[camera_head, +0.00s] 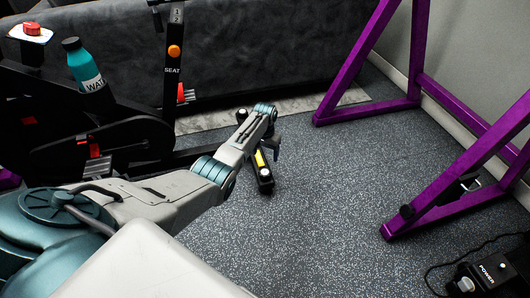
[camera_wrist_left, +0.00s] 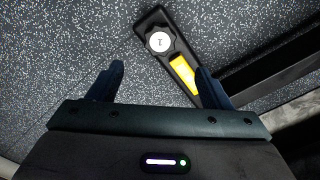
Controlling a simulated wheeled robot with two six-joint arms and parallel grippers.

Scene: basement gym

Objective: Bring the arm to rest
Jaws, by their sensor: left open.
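My left arm comes in from the left and reaches over the floor. Its gripper (camera_head: 273,145) is at the far end, small in the head view. In the left wrist view the gripper (camera_wrist_left: 160,84) shows two dark fingers spread wide with nothing held between them. Beyond the fingers is a black bar (camera_head: 263,176) with a yellow label and a round pale-faced knob; it also shows in the left wrist view (camera_wrist_left: 152,22). The right finger overlaps the bar in that view; I cannot tell if they touch. My right gripper is not in view.
A black exercise bike (camera_head: 120,140) with a teal water bottle (camera_head: 84,65) stands at the left. A purple steel frame (camera_head: 450,205) stands at the right. A black power box (camera_head: 490,272) with a cable lies bottom right. The speckled floor (camera_head: 310,220) between is clear.

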